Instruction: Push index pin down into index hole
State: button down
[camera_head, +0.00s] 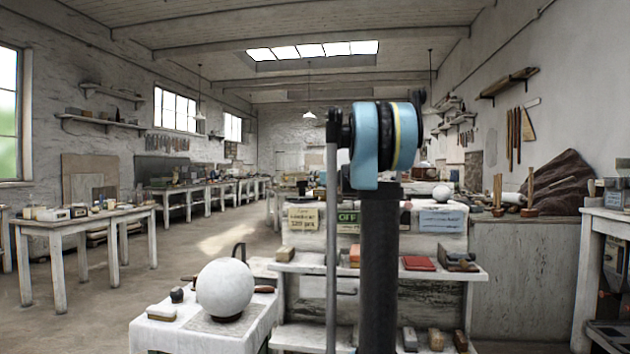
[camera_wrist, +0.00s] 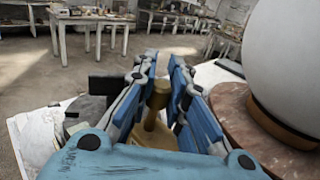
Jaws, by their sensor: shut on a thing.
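My gripper (camera_wrist: 165,78) has blue fingers and shows in the wrist view, shut on a brass-coloured pin (camera_wrist: 158,94). The pin has a wider knob at its top, and its lower part widens toward the palm. I take it to be the index pin. The white plaster sphere (camera_wrist: 288,55) stands on a reddish-brown round plate (camera_wrist: 235,112) to the right of my gripper. In the head view the sphere (camera_head: 226,288) rests on a white-covered table (camera_head: 160,338). The index hole is not visible, and I cannot tell whether the pin's lower end sits in anything.
A dark block (camera_wrist: 103,85) lies left of my fingers. In the head view a white block (camera_head: 161,311) and a small dark object (camera_head: 177,295) lie beside the sphere. A white shelf unit (camera_head: 375,265) with several small objects stands behind, partly hidden by my arm.

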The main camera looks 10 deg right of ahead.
jog(key=shift+f, duration=0.95)
jog(key=c, duration=1.4)
grip_release()
jog(key=shift+c, duration=0.2)
jog(key=shift+r, duration=0.15)
jog(key=shift+r, duration=1.85)
jog(key=shift+s, duration=0.1)
